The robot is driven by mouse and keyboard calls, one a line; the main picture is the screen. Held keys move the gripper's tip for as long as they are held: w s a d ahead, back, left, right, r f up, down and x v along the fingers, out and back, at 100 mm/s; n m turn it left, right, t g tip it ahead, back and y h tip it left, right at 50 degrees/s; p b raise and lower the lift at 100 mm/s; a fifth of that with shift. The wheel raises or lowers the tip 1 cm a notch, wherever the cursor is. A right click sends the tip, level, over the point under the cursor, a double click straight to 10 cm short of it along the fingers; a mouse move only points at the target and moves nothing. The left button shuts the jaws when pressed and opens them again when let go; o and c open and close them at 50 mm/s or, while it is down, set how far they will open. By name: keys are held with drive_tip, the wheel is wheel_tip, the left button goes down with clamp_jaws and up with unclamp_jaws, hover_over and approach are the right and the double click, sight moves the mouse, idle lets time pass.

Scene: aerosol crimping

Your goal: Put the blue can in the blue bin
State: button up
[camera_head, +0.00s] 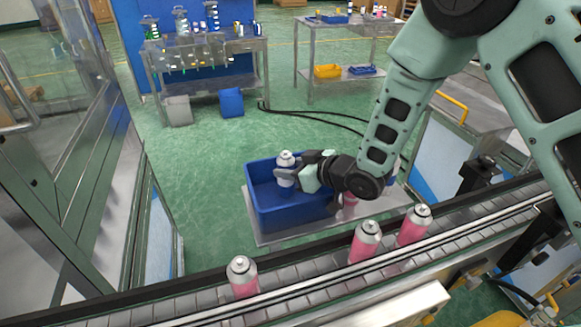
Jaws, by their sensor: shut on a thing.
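The blue bin (262,215) sits on a pale tray or plate beyond the conveyor. My gripper (287,174) reaches in from the right and is shut on a can (286,160) with a silver top, held upright over or inside the left part of the bin. The can's visible body looks pale bluish; the gripper fingers cover part of it. I cannot tell whether the can's base touches the bin floor. The rest of the bin's visible inside looks empty.
A conveyor (190,302) crosses the front with pink cans (365,243) standing on it. The pale plate (270,238) also holds something pink, partly hidden behind my arm. Workbenches (205,45) stand at the back. A glass-sided machine frame is at left. Green floor between is open.

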drive_tip(key=o, duration=1)
drive_tip(key=shift+f, duration=0.1)
drive_tip(key=shift+c, duration=0.2)
drive_tip(key=shift+r, duration=0.2)
drive_tip(key=shift+s+d, duration=0.2)
drive_tip(key=shift+d, duration=0.1)
drive_tip(key=b+v, duration=0.2)
drive_tip(key=v, duration=0.4)
drive_tip(key=shift+s+d+r, duration=0.2)
drive_tip(key=shift+s+r, duration=0.05)
drive_tip(key=shift+r, duration=0.05)
